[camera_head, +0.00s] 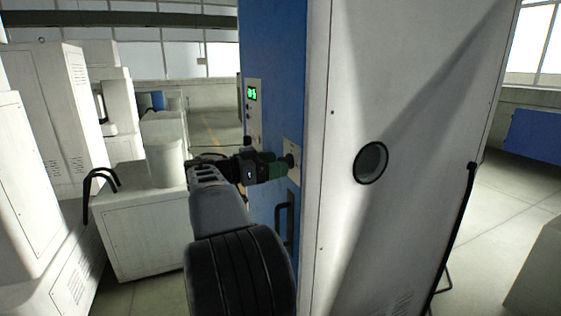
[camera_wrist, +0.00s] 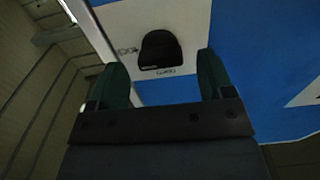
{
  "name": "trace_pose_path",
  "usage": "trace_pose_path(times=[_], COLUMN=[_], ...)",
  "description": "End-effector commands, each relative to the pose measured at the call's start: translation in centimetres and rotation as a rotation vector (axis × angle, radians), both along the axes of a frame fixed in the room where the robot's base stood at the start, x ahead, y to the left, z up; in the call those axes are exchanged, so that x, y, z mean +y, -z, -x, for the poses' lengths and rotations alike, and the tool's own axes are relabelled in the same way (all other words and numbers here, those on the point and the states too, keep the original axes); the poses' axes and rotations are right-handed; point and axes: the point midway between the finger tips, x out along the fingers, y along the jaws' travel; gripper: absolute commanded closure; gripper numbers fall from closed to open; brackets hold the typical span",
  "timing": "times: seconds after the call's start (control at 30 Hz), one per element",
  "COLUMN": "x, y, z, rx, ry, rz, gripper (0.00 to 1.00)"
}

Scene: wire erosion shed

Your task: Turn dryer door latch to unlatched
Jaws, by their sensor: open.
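The dryer is a tall cabinet with a blue front (camera_head: 262,45) and a white side (camera_head: 400,90). The latch is a dark knob (camera_wrist: 160,50) on a pale plate (camera_wrist: 185,18) with small lettering, which is too small to read. In the head view the plate (camera_head: 294,148) shows at the right edge of the blue front, with the knob mostly hidden behind my fingers. My gripper (camera_head: 284,167) points at it from the left. In the wrist view my gripper's green fingers (camera_wrist: 162,63) are spread apart, with the knob between and just beyond the tips. Contact is not visible.
A dark vertical handle (camera_head: 285,222) sits below the latch plate, and a green-lit display panel (camera_head: 252,93) above it. A white container (camera_head: 165,162) stands on a low white cabinet (camera_head: 145,225) at left. A dark stand (camera_head: 458,230) is at the cabinet's right.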

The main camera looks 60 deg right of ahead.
Motion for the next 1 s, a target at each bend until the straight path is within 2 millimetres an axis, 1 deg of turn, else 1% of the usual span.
trace_pose_path(times=[0.1, 0.2, 0.57, 0.67, 1.0], x=[-0.9, -1.4, -1.6, -1.6, -1.6], y=[-0.1, 0.0, 0.0, 0.0, 0.0], z=[0.7, 1.0, 1.2, 1.2, 1.2], rx=[0.000, 0.000, -0.001, -0.001, -0.001], ry=[0.002, 0.000, -0.001, -0.001, -0.001], rz=[0.000, 0.000, -0.001, -0.001, -0.001], gripper=[0.26, 0.26, 0.26, 0.33, 0.66])
